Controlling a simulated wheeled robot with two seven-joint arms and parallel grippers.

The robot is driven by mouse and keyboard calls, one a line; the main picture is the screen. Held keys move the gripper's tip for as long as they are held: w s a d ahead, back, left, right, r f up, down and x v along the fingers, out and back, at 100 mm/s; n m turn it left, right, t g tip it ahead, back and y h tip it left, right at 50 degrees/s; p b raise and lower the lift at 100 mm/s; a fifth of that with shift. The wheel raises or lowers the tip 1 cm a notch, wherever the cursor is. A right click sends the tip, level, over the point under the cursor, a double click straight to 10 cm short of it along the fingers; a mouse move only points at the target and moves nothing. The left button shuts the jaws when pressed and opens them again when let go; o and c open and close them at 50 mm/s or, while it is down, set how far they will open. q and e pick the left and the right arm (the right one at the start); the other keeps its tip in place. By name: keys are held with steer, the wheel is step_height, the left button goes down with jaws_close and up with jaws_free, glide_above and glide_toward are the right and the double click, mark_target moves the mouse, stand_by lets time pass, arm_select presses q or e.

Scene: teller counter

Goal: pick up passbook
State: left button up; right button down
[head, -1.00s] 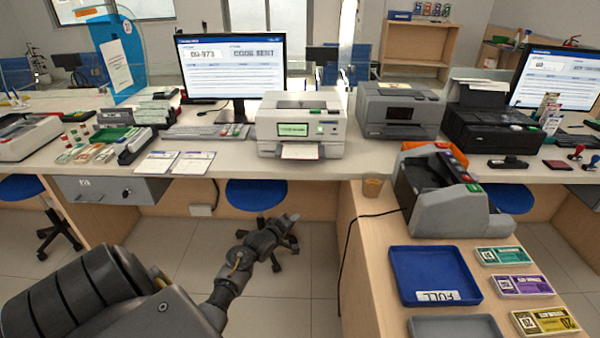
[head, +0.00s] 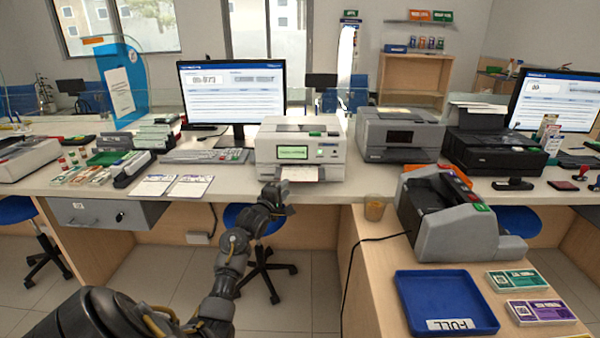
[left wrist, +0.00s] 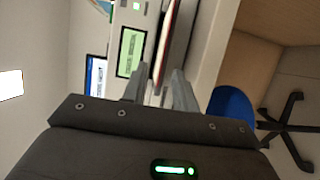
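The passbook (head: 300,173) sticks out of the front slot of the white passbook printer (head: 318,153) on the counter. It looks like a pale open page. In the left wrist view the passbook (left wrist: 168,42) shows nearly edge-on as a thin strip with a dark red side, ahead of and in line with the gap between my fingers. My left gripper (head: 284,190) is just in front of and slightly below the slot. Its fingers are apart in the left wrist view (left wrist: 159,80). I cannot tell whether they touch the passbook. My right gripper is not in view.
The counter edge (head: 230,190) runs just below the printer. Two paper forms (head: 172,185) and a keyboard (head: 205,156) lie left of it. A grey printer (head: 399,134) stands at its right. A banknote counter (head: 455,215) and a blue tray (head: 445,300) are on the right desk.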

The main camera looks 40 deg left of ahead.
arm_select(q)
steer(key=shift+x, duration=2.6)
steer(key=shift+a+f, duration=0.15)
jaws_close()
